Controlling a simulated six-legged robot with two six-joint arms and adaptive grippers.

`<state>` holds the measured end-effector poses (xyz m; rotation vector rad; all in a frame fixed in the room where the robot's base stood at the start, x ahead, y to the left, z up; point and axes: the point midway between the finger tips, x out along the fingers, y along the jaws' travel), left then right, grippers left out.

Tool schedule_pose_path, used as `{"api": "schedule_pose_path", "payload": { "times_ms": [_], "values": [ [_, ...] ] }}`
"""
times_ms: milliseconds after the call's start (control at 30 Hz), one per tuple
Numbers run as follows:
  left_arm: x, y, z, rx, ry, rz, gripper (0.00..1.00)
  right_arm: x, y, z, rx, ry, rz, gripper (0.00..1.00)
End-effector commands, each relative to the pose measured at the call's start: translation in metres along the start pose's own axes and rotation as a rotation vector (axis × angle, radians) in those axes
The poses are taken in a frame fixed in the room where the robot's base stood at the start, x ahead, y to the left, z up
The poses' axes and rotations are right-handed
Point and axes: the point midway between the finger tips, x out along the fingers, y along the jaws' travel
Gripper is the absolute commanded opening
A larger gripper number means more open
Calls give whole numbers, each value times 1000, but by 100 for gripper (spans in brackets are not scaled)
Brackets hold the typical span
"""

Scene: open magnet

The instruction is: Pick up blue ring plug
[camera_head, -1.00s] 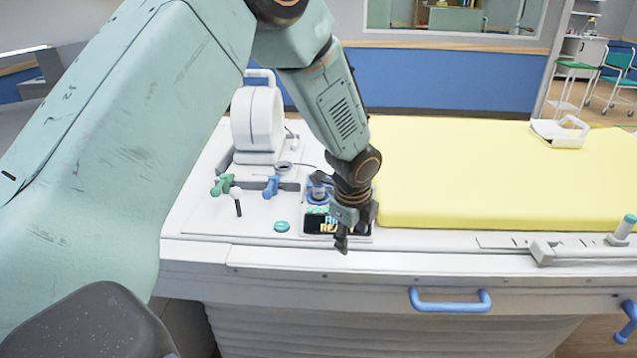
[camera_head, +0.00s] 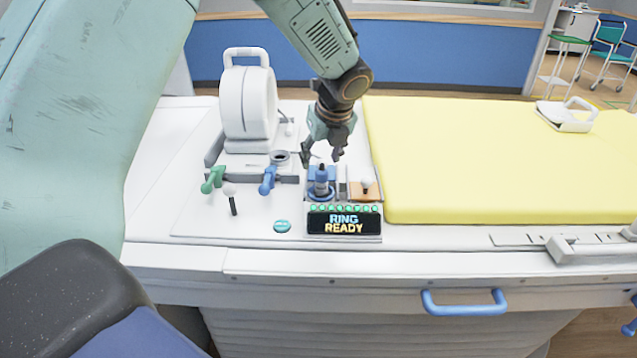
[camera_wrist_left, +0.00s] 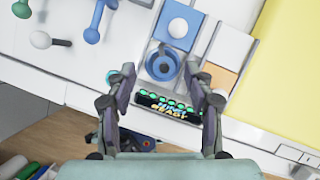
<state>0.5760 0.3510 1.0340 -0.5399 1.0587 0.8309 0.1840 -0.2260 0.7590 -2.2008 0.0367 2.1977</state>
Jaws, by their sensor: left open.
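The blue ring plug (camera_head: 321,187) stands upright on the white console, behind the display. It has a round blue base and a narrower blue stem with a dark band. My left gripper (camera_head: 322,158) is open, just above and behind the plug in the head view, fingers pointing down. In the left wrist view the plug (camera_wrist_left: 163,64) shows from above, round with a dark centre, between and slightly beyond the open fingertips (camera_wrist_left: 160,80). Nothing is held. My right gripper is not in view.
The display (camera_head: 344,223) reads "RING READY" below a row of green lights. A blue handle (camera_head: 268,181) and a green handle (camera_head: 213,180) are left of the plug. A white ring-shaped unit (camera_head: 248,105) stands behind them. A yellow pad (camera_head: 490,160) lies to the right.

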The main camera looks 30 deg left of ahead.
Motion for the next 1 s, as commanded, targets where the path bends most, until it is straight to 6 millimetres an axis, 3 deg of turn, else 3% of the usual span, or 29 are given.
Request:
{"api": "schedule_pose_path", "payload": {
  "times_ms": [400,700,1000],
  "values": [
    [54,-2,-11,-2,3,0,53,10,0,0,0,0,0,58],
    [58,-2,-8,-1,2,-1,53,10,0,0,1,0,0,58],
    [58,-2,-8,-2,3,0,28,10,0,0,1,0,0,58]
  ]
}}
